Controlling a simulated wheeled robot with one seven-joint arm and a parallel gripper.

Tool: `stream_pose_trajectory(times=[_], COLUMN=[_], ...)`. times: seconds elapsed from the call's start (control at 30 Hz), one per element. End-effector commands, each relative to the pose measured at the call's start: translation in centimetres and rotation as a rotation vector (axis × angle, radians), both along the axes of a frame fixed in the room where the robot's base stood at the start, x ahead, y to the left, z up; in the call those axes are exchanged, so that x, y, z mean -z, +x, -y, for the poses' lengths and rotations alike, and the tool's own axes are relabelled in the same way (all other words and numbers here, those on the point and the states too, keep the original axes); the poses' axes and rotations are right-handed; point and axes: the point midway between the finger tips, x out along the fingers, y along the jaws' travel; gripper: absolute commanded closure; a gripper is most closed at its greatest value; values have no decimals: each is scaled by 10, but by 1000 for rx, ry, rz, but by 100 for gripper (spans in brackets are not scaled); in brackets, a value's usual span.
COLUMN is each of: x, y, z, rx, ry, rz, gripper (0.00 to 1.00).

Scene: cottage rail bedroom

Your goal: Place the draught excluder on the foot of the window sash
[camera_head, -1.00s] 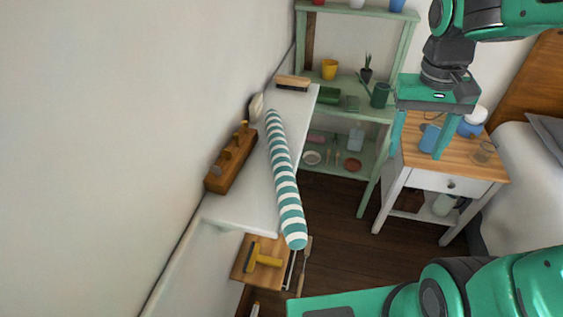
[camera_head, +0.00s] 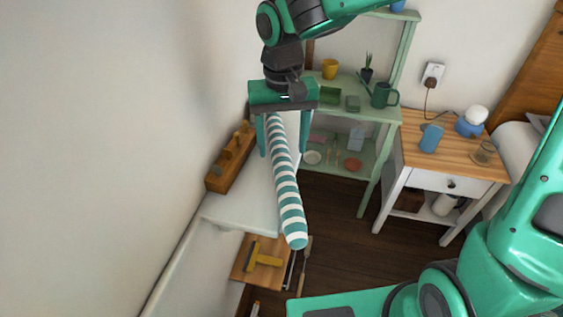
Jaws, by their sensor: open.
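The draught excluder (camera_head: 287,190) is a long roll with teal and white stripes. It lies lengthwise along a white ledge (camera_head: 240,208) by the left wall, its near end sticking out past the ledge. My gripper (camera_head: 283,150) is open over the far part of the roll. Its two fingers show on either side of the roll, and its body hides the far end. I cannot tell whether the fingers touch it. I cannot make out a window sash in this view.
A wooden block with pegs (camera_head: 230,162) stands on the ledge, left of the roll. A low wooden surface with a yellow-handled tool (camera_head: 262,258) is below the near end. A green shelf unit (camera_head: 400,70) and a bedside table (camera_head: 440,182) stand behind and to the right.

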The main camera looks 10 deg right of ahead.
Motion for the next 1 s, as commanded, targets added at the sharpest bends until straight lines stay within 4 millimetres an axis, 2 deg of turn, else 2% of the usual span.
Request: stream_pose_trajectory(times=[0.4,0.7,0.73,0.9,1.0], x=[47,52,52,52,52], y=[7,7,7,7,8], z=[0,0,0,0,0], rx=[0,0,0,0,0], ry=[0,0,0,0,0], rz=[-2,1,1,1,2], gripper=[39,39,41,82,100])
